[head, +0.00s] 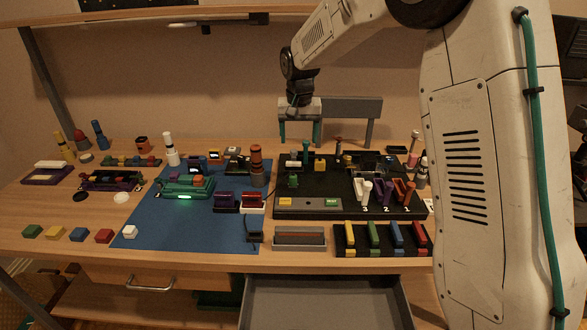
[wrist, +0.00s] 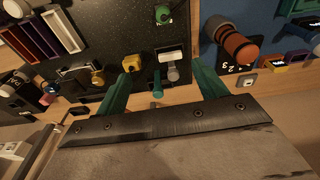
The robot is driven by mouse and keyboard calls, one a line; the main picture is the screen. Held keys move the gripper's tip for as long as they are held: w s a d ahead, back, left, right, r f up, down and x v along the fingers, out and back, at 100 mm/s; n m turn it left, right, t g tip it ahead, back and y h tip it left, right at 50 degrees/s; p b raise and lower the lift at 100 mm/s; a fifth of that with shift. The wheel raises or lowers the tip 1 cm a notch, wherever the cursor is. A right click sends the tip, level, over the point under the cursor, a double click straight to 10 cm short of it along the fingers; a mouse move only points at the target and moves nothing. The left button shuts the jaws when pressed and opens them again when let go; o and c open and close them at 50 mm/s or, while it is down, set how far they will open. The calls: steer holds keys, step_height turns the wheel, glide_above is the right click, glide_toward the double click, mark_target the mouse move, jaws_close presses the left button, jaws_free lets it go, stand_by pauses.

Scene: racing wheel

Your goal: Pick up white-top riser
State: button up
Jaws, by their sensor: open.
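A small grey post with a white block-like top stands near the back left edge of the black board; it looks like the white-top riser (wrist: 171,56). It also shows small in the head view (head: 294,157). My gripper (head: 299,137) points down above the board's back edge, with its teal fingers spread. In the wrist view the open fingers (wrist: 165,76) lie either side of the riser's line, with nothing gripped. A teal peg (wrist: 157,90) shows between them, close to the riser. The height gap between fingers and riser is hard to tell.
A yellow block (wrist: 132,62) and a green block (wrist: 163,15) stand close by on the black board (head: 290,207). A brown stacked cylinder (head: 256,165) stands to the left on the blue mat (head: 150,233). An open drawer (head: 325,303) juts out in front.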

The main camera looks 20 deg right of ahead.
glide_above(294, 162)
steer(key=s, duration=0.1)
steer(key=f, duration=0.5)
steer(key=shift+s+a+f, duration=0.1)
steer(key=shift+a+f, duration=0.15)
steer(key=shift+f, duration=0.05)
steer(key=f, duration=0.3)
steer(key=w+f, duration=0.1)
steer(key=f, duration=0.1)
steer(key=shift+d+f, duration=0.15)
steer(key=shift+f, duration=0.15)
steer(key=c, duration=1.1)
